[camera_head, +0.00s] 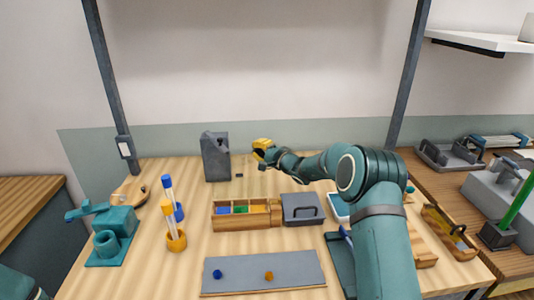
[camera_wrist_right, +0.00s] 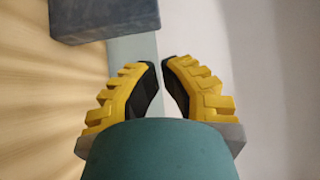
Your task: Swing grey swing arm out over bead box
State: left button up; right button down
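The bead box (camera_head: 229,222) is a wooden tray with blue, green and orange compartments at the middle of the table. An upright dark grey block (camera_head: 216,163) stands behind it, with a small grey piece (camera_head: 213,136) on top; I cannot tell whether this is the swing arm. The block's edge also shows at the top left of the right wrist view (camera_wrist_right: 105,18). My right gripper (camera_head: 261,151) is raised to the right of the block and apart from it. Its yellow fingers (camera_wrist_right: 161,62) have a narrow empty gap between their tips. Only a piece of my left arm shows at the lower left.
A grey handled lid (camera_head: 302,209) lies right of the bead box. A grey board (camera_head: 263,273) with blue and orange knobs lies in front.

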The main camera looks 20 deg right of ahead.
pick_arm(q)
jog(key=shift+f, duration=0.1)
pick_arm(e)
jog(key=shift+s+a, duration=0.25)
jog(key=shift+a, duration=0.7)
jog(key=shift+s+a, duration=0.2)
jog(key=shift+a, duration=0.7)
